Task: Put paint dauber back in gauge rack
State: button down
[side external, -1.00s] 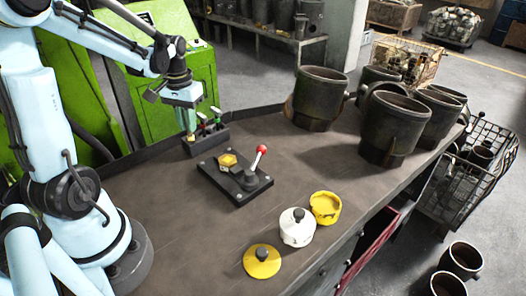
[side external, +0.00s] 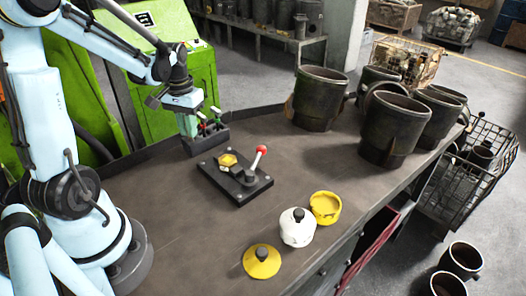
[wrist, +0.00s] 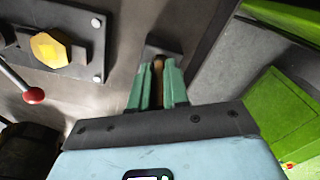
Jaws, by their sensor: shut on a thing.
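My gripper (side external: 188,132) points down at the left end of the gauge rack in the side view. Its green fingers also show in the wrist view (wrist: 158,90). They are shut on the paint dauber, whose brown handle (wrist: 158,72) shows between them. The dauber's lower end is hidden, so I cannot tell whether it is inside the rack. The dark gauge rack (side external: 212,140) stands near the back edge of the bench and holds tools with red and green handles just right of my fingers.
A black plate fixture (side external: 235,180) with a yellow hexagonal part and a red-knobbed lever lies in front of the rack. A white pot (side external: 297,228), yellow ring (side external: 325,207) and yellow lid (side external: 262,261) are nearer. Several dark cylinders (side external: 393,128) stand right.

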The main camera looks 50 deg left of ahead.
jog(key=shift+f, duration=0.25)
dwell(0.3)
jog(key=c, duration=1)
grip_release()
jog(key=shift+c, duration=0.2)
jog(key=shift+r, duration=5.05)
